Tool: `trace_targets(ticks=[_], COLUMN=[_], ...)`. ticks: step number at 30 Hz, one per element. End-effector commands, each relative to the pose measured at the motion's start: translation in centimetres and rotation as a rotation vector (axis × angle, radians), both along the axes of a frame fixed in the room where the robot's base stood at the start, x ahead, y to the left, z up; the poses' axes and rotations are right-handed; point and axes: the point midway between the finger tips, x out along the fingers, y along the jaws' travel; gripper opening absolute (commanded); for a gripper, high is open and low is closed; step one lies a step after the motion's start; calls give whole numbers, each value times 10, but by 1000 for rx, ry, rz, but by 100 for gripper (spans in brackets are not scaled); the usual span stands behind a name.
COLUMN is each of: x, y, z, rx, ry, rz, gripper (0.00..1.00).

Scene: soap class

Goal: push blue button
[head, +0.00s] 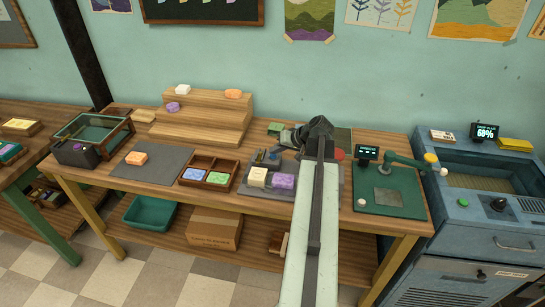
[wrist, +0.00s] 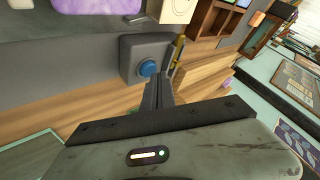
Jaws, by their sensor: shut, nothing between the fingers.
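The blue button (wrist: 147,68) is a round blue cap on the face of a grey box (wrist: 131,48) in the wrist view. My gripper (wrist: 158,78) is shut and empty, with its narrow dark fingers pointing toward the box. The fingertips show just right of and below the button. Whether they touch it or the box cannot be told. In the head view my arm reaches over the wooden table (head: 166,186), and its dark wrist part covers much of the area around the button.
Cream (head: 257,177) and purple (head: 284,181) blocks lie near my arm. A wooden tray (head: 209,164) with coloured blocks is left of them. A green board (head: 405,203) with a small lever arm stands right of my arm. Wooden steps (head: 203,125) stand at the back.

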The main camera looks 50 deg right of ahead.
Motion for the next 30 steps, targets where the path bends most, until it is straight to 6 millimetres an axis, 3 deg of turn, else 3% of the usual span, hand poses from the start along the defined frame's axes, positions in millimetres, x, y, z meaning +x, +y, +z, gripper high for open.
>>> trace_targets(ticks=[30], x=[2], y=[0], z=[-9], rx=[0], ry=[1], rz=[1], gripper=[0])
